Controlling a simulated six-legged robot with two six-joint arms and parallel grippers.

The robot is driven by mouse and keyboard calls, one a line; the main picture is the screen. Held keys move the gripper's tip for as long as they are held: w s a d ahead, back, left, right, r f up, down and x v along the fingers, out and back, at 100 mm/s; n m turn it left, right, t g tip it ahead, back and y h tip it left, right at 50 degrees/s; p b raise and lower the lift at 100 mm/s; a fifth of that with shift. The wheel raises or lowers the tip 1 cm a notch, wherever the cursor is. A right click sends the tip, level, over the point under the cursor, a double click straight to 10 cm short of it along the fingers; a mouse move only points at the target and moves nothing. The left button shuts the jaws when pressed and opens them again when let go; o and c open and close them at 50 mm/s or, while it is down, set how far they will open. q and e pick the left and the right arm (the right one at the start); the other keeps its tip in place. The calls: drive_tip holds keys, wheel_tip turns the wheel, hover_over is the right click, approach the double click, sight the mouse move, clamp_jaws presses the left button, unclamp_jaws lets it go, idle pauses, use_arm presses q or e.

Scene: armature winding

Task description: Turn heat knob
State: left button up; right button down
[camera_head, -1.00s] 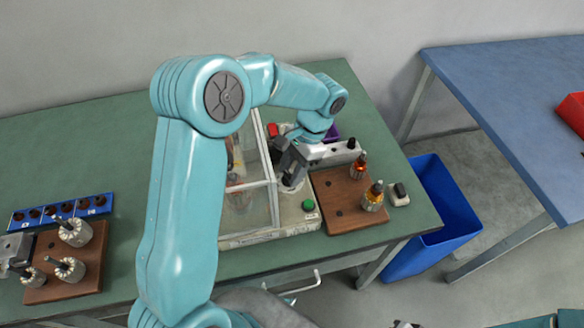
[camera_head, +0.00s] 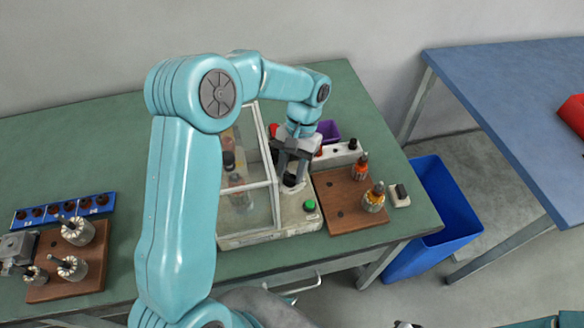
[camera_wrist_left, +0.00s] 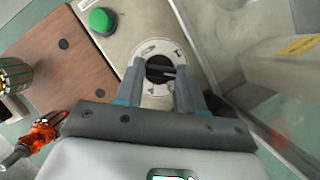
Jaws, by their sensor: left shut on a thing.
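The heat knob (camera_wrist_left: 160,70) is black, with a white marked dial plate (camera_wrist_left: 146,50) around it, on the cream panel of the winding machine. In the left wrist view the two fingers of my left gripper (camera_wrist_left: 158,76) stand on either side of the knob and are shut on it. In the head view my left gripper (camera_head: 291,172) points down at the panel, and the knob is mostly hidden by the fingers. A green button (camera_head: 309,205) sits on the same panel, and it also shows in the left wrist view (camera_wrist_left: 101,20).
A clear-walled box (camera_head: 247,208) adjoins the panel on the left. A brown wooden board (camera_head: 345,217) with wound armatures is on the right, beside a small switch (camera_head: 400,195). A blue bin (camera_head: 444,215) stands off the bench's right end.

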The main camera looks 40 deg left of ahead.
idle(0.3)
use_arm(q)
drive_tip(key=o, duration=1)
drive_tip(key=shift+o, duration=0.2)
drive_tip(key=shift+r, duration=0.1)
drive_tip(key=p+v, duration=0.1)
drive_tip(key=v, duration=1.5)
drive_tip(key=shift+r+p, duration=0.15)
drive_tip(key=shift+p, duration=0.15)
